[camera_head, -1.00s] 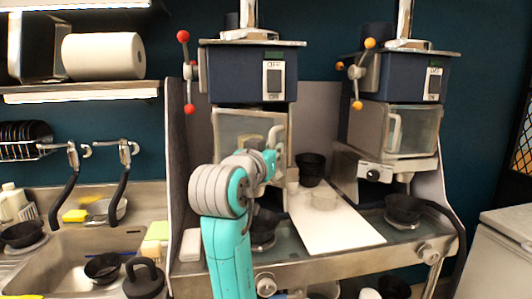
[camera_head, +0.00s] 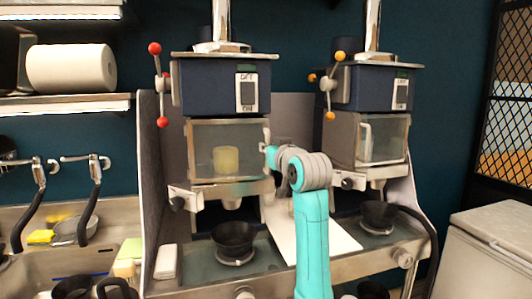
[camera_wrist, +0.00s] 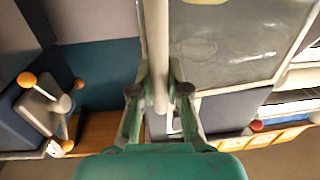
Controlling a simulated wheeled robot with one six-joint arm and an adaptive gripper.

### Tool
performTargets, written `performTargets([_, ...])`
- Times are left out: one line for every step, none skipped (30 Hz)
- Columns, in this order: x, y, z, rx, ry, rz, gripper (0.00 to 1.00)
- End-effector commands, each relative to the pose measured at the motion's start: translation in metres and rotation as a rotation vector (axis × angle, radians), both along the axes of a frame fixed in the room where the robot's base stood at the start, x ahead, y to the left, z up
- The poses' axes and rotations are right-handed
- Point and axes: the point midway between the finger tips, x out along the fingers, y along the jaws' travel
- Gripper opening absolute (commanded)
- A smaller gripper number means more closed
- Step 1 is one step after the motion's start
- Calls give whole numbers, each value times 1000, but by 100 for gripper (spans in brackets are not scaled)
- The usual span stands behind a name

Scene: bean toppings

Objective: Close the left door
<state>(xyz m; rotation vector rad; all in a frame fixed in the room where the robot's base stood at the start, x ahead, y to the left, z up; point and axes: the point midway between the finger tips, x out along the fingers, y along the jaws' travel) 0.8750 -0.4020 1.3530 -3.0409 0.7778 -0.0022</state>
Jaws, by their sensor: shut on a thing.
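The left machine's glass door (camera_head: 205,140) lies across the front of its compartment, with a pale yellow container (camera_head: 226,159) behind the glass. I cannot tell whether the door is fully flush. Its light handle (camera_head: 265,133) is on the door's right edge. My gripper (camera_head: 272,155) is at that edge, partly hidden by my arm. In the wrist view my gripper (camera_wrist: 159,92) is shut on the pale handle bar (camera_wrist: 157,40), which runs between the fingers. The glass door (camera_wrist: 225,45) fills the upper right there.
The right machine, with its own glass door (camera_head: 384,138), stands just right of my arm. A black bowl (camera_head: 234,238) sits below the left machine. A white board (camera_head: 335,235) lies between the machines. A sink is at left.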

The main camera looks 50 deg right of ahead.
Motion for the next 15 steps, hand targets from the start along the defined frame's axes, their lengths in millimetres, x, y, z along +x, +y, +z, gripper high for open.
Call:
performTargets([3,-5,-1,1,3,-6,0])
performTargets([5,-7,-1,1,3,-7,0])
performTargets([7,-9,-1,1,3,-7,0])
performTargets([9,-11,-1,0,2,-7,0])
performTargets([10,-12,0,0,2,-7,0])
performTargets([12,-14,0,0,2,-7,0])
performTargets([13,-15,-1,0,2,-7,0])
performTargets([14,-16,-1,1,3,-7,0])
performTargets([15,-17,-1,1,3,-8,0])
performTargets([15,-17,-1,0,2,-8,0])
performTargets([16,-18,-1,0,2,-8,0])
performTargets([16,-18,0,0,2,-8,0])
performTargets([17,-19,0,0,2,-8,0])
performTargets([17,-19,0,0,1,-8,0])
performTargets([17,-19,0,0,1,-8,0])
